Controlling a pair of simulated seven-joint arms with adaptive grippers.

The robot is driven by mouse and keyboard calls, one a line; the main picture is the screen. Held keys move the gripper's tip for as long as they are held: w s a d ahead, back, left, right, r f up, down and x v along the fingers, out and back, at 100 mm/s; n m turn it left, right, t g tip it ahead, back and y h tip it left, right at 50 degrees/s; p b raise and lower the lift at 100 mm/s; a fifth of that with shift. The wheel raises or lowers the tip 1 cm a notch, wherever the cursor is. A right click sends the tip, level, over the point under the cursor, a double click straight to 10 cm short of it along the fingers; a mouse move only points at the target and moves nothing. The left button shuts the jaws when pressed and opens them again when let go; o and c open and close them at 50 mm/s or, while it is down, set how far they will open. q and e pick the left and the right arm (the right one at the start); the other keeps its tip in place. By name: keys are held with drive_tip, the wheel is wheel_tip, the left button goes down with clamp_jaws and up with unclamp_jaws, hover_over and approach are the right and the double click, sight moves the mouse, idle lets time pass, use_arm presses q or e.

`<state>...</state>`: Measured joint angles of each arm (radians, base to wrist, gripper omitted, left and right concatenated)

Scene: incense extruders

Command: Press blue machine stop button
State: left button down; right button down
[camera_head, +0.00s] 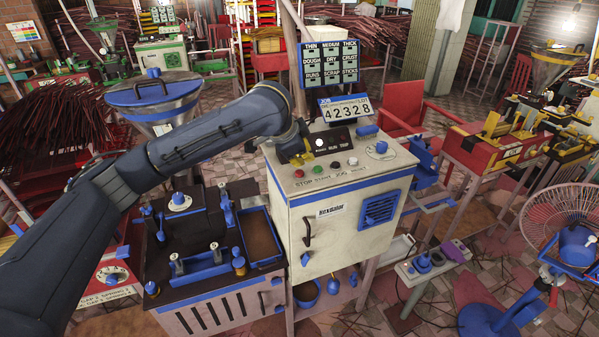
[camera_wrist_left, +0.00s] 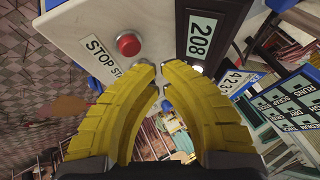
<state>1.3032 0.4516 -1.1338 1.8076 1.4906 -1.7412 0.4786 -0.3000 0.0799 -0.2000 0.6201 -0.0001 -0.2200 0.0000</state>
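The blue-and-white machine (camera_head: 350,205) stands in the middle of the head view. Its sloped panel has a red stop button (camera_head: 299,173) at the left end of a button row, above the words STOP START JOG RESET. The red button also shows in the left wrist view (camera_wrist_left: 129,43), beside the STOP label. My left gripper (camera_head: 303,158), with yellow fingers, is over the panel's left rear part, just behind the red button. In the wrist view its fingertips (camera_wrist_left: 159,70) nearly meet, with nothing between them; the button is apart from them. My right gripper is not in view.
A counter display (camera_head: 345,110) and a sign board (camera_head: 329,63) rise behind the panel. A blue knob (camera_head: 381,148) is at the panel's right. A red chair (camera_head: 400,118) is behind; a fan (camera_head: 572,230) is far right.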

use_arm(q)
drive_tip(key=shift+r, duration=2.1)
